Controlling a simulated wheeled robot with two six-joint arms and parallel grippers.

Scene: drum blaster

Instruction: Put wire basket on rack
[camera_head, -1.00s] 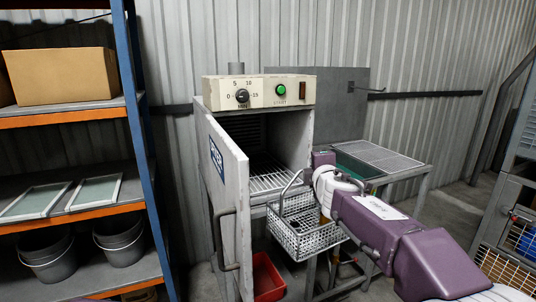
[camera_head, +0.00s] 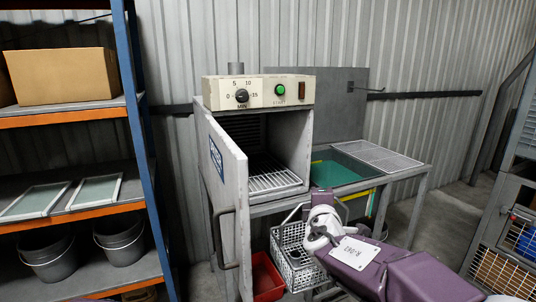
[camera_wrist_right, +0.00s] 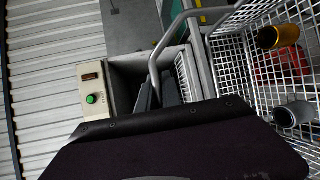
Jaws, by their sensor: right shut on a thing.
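The wire basket (camera_head: 290,258) is a silver mesh basket with a bent bar handle. It hangs in front of the bench, below the level of the cabinet's opening. My right gripper (camera_head: 318,228) is shut on the basket's handle, its fingertips partly hidden in the head view. In the right wrist view, the handle (camera_wrist_right: 154,66) runs to the fingers, and the basket mesh (camera_wrist_right: 225,55) fills the right side. A gold cylinder (camera_wrist_right: 281,36) and a grey cylinder (camera_wrist_right: 294,113) are in the basket. A wire rack (camera_head: 272,178) is inside the open cabinet. My left gripper is not in view.
The cabinet door (camera_head: 226,190) stands open on the left. Another mesh panel (camera_head: 378,155) and a green basin (camera_head: 335,172) are on the bench to the right. A red bin (camera_head: 266,276) is below. A blue-posted shelf (camera_head: 140,130) stands at left.

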